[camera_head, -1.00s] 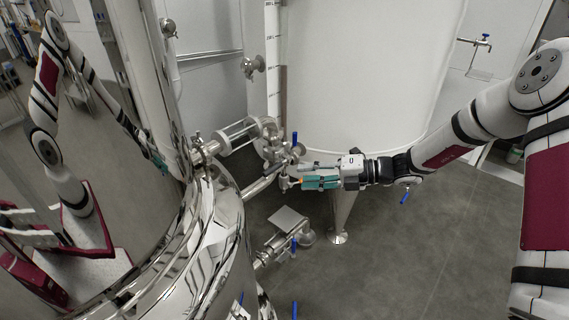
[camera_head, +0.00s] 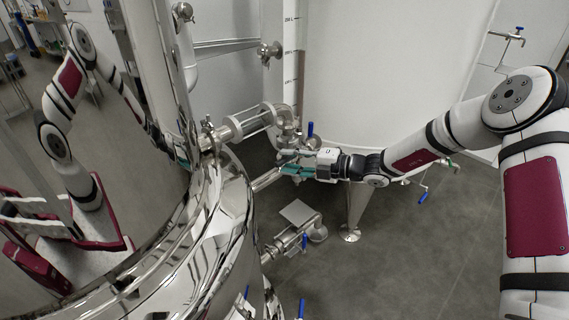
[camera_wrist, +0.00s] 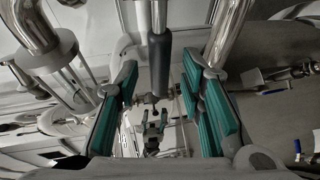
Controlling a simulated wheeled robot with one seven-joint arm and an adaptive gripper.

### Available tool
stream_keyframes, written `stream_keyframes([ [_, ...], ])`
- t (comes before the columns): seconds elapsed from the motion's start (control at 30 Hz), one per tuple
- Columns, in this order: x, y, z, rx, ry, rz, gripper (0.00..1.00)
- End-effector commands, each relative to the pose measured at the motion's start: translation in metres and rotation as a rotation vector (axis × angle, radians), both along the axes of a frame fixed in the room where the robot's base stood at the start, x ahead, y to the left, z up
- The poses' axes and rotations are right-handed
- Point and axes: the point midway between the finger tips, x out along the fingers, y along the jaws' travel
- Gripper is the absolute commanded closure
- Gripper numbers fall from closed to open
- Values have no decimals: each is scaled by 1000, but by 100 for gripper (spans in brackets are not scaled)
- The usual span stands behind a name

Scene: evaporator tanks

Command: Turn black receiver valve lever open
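The black receiver valve lever (camera_wrist: 160,62) shows in the wrist view as a dark cylindrical grip on a metal stem, hanging from the top of the picture. My gripper (camera_wrist: 160,85) has its teal fingers spread, one on each side of the lever, with visible gaps on both sides. In the head view my gripper (camera_head: 292,169) is beside the valve and pipe cluster (camera_head: 285,135) between the shiny tank and the white tank. The black lever cannot be made out there, as the gripper and fittings crowd it.
The shiny tank (camera_head: 215,235) stands at left and mirrors my arm. The white tank (camera_head: 375,70) stands behind. A blue-handled valve (camera_head: 310,130) is close to my gripper; another valve with a blue handle (camera_head: 304,242) sits lower. Grey floor (camera_head: 430,265) is open at right.

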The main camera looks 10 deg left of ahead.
Motion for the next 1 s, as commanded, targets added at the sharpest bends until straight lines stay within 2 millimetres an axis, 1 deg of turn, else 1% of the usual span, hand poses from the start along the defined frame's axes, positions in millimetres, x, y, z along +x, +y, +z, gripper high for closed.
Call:
stream_keyframes([
  [0.03,2,7,-2,0,-1,1,64],
  [0.2,5,17,-4,-1,-2,0,64],
  [0.5,5,19,-3,0,-1,0,64],
  [0.53,5,19,-3,0,-1,0,67],
  [0.57,5,19,-3,0,-1,0,74],
  [0.6,5,19,-3,-1,-1,0,83],
  [0.67,5,19,-3,-1,-1,0,96],
  [0.7,5,19,-3,-1,-1,0,100],
  [1.0,7,19,-4,-5,-7,0,100],
])
